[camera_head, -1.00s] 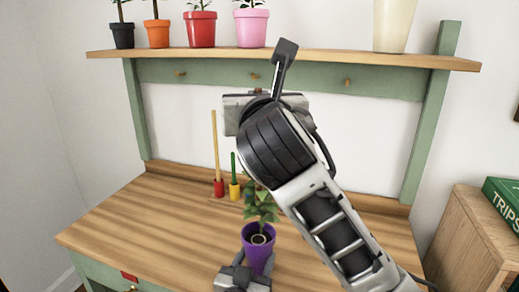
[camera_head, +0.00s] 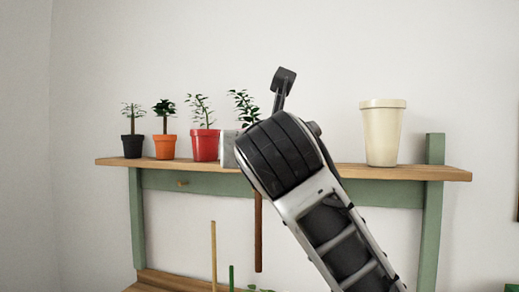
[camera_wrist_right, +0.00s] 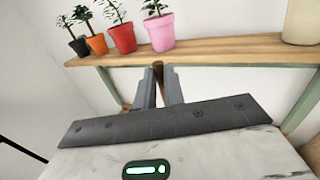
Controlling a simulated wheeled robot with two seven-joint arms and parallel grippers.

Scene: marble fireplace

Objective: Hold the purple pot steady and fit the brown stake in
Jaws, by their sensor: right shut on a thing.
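The brown stake (camera_head: 258,235) hangs upright in the head view, its upper part hidden behind my right arm. In the right wrist view the stake (camera_wrist_right: 158,70) shows between the fingers of my right gripper (camera_wrist_right: 160,80), which is shut on it. In the head view the fingers are hidden behind my forearm. The purple pot is out of view; only a few green leaf tips (camera_head: 256,290) show at the bottom edge. My left gripper is not in view.
A wooden shelf (camera_head: 320,171) on green posts holds black (camera_head: 132,146), orange (camera_head: 165,147) and red (camera_head: 205,145) potted plants and a cream pot (camera_head: 382,133). A pink pot (camera_wrist_right: 159,32) shows in the wrist view. A tan stick (camera_head: 213,255) and a green stick (camera_head: 231,278) stand below.

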